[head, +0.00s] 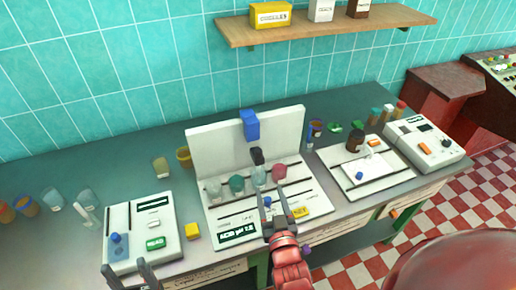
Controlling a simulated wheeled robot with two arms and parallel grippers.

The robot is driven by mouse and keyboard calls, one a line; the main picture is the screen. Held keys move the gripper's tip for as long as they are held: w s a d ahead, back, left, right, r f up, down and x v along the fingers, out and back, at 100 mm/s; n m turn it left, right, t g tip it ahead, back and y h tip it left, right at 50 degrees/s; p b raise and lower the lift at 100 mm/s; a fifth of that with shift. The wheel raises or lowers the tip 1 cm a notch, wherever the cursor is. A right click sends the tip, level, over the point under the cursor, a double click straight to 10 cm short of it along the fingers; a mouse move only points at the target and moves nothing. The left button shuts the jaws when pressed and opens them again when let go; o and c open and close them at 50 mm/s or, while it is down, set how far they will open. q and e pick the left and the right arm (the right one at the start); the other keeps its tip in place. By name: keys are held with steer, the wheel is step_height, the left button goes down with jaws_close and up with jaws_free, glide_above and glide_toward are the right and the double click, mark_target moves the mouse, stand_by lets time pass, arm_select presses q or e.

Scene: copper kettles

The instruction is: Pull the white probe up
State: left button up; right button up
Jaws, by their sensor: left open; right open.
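A slim white stick-like thing (86,215), which looks like the white probe, stands at the left edge of the white meter box (170,227) in the head view. Its lower end is hard to make out. The box carries a blue knob (117,245) and a green button (155,243). My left gripper (122,265) is open and empty at the front edge of this box, below and right of the probe and apart from it. My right gripper (273,200) is open over the middle white station (214,215), far from the probe.
Several cups, including a pale one (52,201), stand left of the probe. That station has a tall back panel (207,150) and several beakers. Another white device (432,146) stands at right.

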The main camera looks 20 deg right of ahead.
mark_target(259, 156)
steer(key=w+p, duration=0.1)
steer(key=w, duration=0.4)
steer(key=w+d+p, duration=0.1)
steer(key=w+p, duration=0.1)
steer(key=w, duration=0.3)
steer(key=w+p, duration=0.2)
steer(key=w, duration=0.3)
steer(key=shift+w+d+r, duration=0.1)
steer(key=shift+d, duration=0.25)
steer(key=shift+w+d, duration=0.1)
steer(key=shift+w, duration=0.35)
jaws_close()
